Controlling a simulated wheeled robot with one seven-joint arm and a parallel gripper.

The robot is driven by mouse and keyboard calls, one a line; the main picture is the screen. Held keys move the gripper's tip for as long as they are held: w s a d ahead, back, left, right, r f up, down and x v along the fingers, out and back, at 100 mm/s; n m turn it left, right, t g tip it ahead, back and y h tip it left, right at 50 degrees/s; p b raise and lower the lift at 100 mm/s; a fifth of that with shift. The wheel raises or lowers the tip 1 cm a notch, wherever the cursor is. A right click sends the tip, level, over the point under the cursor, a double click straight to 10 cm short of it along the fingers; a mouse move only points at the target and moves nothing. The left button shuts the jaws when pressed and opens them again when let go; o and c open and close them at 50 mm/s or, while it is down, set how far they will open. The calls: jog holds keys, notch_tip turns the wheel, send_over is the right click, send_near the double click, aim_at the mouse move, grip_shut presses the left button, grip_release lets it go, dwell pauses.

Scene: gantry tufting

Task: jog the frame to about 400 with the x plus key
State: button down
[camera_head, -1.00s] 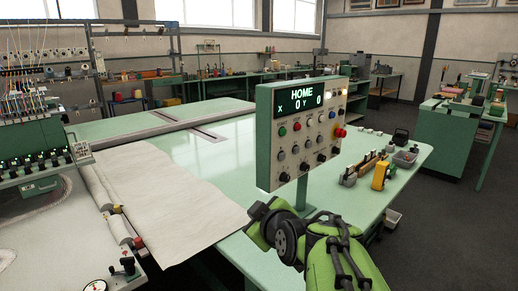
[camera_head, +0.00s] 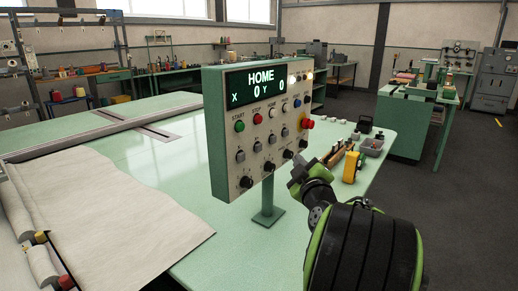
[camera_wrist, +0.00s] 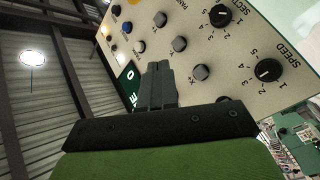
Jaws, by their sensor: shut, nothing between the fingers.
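The green control panel (camera_head: 213,140) stands on a post on the table. Its display (camera_head: 262,82) reads HOME, X 0, Y 0. Below the START, STOP and HOME buttons runs a row of small grey keys (camera_head: 256,148), with labels too small to read here. My gripper (camera_head: 299,168) is at the panel's lower right, near the black dials. In the wrist view my gripper's fingers (camera_wrist: 158,84) are together and empty, in front of the panel face (camera_wrist: 212,50).
A red mushroom button (camera_head: 307,123) sticks out at the panel's right edge. White cloth (camera_head: 110,215) lies on the left. A yellow tool (camera_head: 351,166) and small grey bins (camera_head: 372,147) stand on the table behind my gripper. A green side table (camera_head: 405,130) stands farther right.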

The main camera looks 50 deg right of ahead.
aim_at(259, 148)
jog(key=w+p, duration=0.7)
jog(key=w, duration=0.2)
jog(key=shift+a+p, duration=0.4)
dwell(1.6)
jog(key=shift+w, duration=0.4)
